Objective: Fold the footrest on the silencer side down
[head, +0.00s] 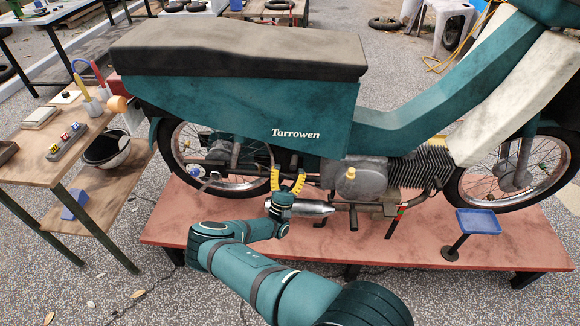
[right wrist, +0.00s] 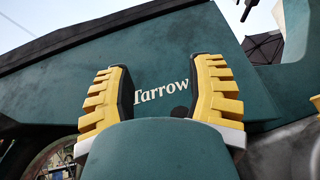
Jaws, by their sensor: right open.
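A teal moped (head: 250,105) lettered "Tarrowen" stands on a low red platform (head: 480,245). Its silver silencer (head: 318,208) lies low on the near side, partly behind my right arm. I cannot pick out the footrest with certainty; small dark parts sit around the silencer and engine. My right gripper (head: 287,177) points up just above the silencer, its yellow fingers apart and nothing seen held between them. In the right wrist view, the open fingers (right wrist: 163,72) frame the lettering on the teal side panel (right wrist: 165,45). My left gripper is not in view.
A blue tray on a post (head: 478,221) stands at the platform's right front. The finned engine (head: 360,180) is right of my gripper. A wooden workbench (head: 25,165) with tools stands at left, a dark bowl (head: 106,149) on its lower shelf. Paving in front is mostly clear.

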